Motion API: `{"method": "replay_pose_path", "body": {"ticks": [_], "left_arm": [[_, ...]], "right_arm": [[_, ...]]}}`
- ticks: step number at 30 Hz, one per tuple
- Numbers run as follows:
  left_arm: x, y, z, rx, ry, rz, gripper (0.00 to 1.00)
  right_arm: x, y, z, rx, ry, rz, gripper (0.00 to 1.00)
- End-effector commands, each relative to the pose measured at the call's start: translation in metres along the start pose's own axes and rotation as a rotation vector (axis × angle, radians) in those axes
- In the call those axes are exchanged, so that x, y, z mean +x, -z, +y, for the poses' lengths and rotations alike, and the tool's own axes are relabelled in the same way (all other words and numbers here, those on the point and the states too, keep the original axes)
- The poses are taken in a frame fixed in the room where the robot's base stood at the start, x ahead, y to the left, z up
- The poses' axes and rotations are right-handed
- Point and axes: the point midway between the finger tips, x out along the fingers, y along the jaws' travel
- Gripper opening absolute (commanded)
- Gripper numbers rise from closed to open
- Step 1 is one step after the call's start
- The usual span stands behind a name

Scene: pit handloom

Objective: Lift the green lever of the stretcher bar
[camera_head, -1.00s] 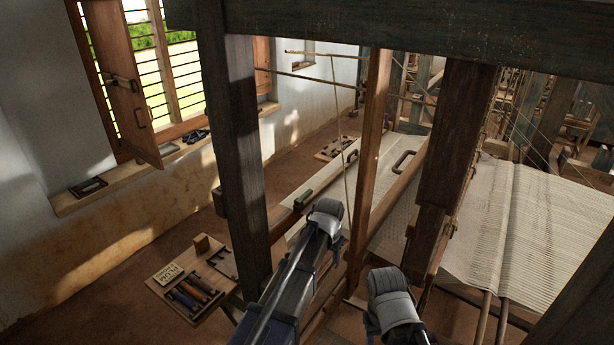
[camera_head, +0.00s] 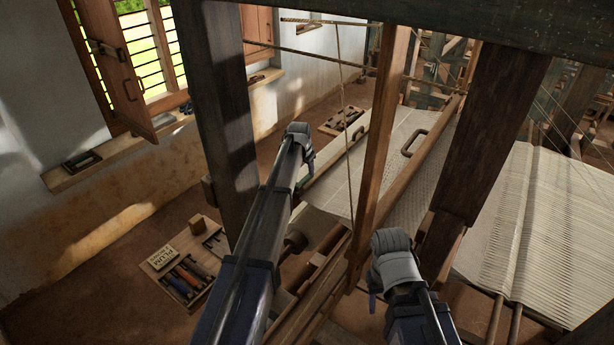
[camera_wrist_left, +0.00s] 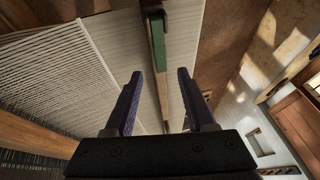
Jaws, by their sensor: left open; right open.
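Pale cloth (camera_head: 372,160) stretches behind the upright post (camera_head: 382,120). A dark thick post (camera_head: 222,130) stands left of my left arm. Another post (camera_head: 490,140) and pale warp threads (camera_head: 550,230) are at right. A tool tray (camera_head: 188,272) stands lower left.

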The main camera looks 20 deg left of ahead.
Motion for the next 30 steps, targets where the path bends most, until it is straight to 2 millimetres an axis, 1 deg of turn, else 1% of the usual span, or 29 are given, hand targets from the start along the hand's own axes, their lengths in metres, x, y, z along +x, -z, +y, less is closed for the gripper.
{"method": "replay_pose_path", "body": {"ticks": [1,5,12,16,21,28,29,30], "left_arm": [[0.006,-0.001,0.001,0.0,0.0,0.0,0.55],[0.02,-0.001,0.001,0.0,0.0,0.0,0.55],[0.053,-0.001,0.001,0.0,0.0,-0.001,0.55],[0.068,-0.001,0.001,0.0,0.0,-0.001,0.55],[0.074,0.0,0.001,0.0,0.0,-0.001,0.55],[0.073,0.0,0.001,0.0,0.0,-0.001,0.55],[0.073,0.0,0.001,0.0,0.0,-0.001,0.53],[0.073,0.0,0.001,0.0,0.0,-0.001,0.48]], "right_arm": [[0.006,0.001,-0.001,0.0,0.0,0.0,0.5],[0.018,0.002,-0.002,0.001,0.0,0.001,0.5],[0.048,0.004,-0.004,0.004,0.0,0.002,0.5],[0.061,0.004,-0.006,0.005,0.0,0.003,0.5],[0.067,0.005,-0.006,0.006,0.0,0.003,0.5],[0.066,0.005,-0.006,0.006,0.0,0.003,0.5],[0.066,0.005,-0.006,0.006,0.0,0.003,0.5],[0.066,0.005,-0.006,0.006,0.0,0.003,0.5]]}}
